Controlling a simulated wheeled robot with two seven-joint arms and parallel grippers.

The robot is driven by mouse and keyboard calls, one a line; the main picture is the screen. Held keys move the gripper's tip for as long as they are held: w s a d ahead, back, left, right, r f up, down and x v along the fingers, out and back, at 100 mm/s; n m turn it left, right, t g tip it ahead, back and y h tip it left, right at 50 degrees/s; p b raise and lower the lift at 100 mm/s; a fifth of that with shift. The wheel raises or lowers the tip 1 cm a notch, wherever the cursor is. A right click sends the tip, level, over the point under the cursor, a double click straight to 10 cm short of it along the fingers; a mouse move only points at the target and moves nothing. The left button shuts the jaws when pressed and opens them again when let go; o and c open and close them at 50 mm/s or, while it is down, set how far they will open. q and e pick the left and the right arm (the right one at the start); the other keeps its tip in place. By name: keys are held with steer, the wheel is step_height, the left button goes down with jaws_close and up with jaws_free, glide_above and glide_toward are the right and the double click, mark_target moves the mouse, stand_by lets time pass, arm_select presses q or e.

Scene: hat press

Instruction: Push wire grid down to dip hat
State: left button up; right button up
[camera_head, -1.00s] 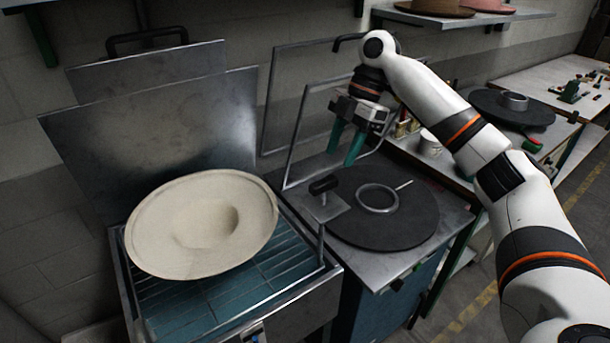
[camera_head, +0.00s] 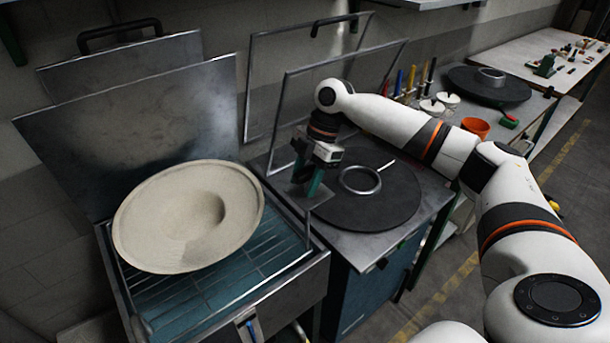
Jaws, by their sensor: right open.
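A cream wide-brimmed hat (camera_head: 150,222) lies with its crown sunk in the middle, tilted, on the wire grid (camera_head: 262,262). The grid's thin bars run across a blue-looking metal basin (camera_head: 305,268). A post with a small flat plate (camera_head: 312,198) rises at the basin's right side. My right gripper (camera_head: 308,178) is open with its green fingers pointing down, right at the top of this post. The handle seen there before is mostly hidden by the fingers, and I cannot tell whether they touch it. My left gripper is out of view.
A raised metal lid (camera_head: 140,125) stands behind the hat. Thin metal frames (camera_head: 290,85) stand upright behind my right gripper. A dark round plate with a ring (camera_head: 400,195) lies to the right. An orange cup (camera_head: 476,126) and pots stand farther right.

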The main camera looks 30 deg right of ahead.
mark_target(306, 241)
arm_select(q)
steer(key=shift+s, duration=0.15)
arm_select(e)
steer(key=shift+f, duration=0.15)
steer(key=shift+c, duration=0.7)
jaws_close()
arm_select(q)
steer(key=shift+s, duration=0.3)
arm_select(e)
steer(key=shift+f, duration=0.1)
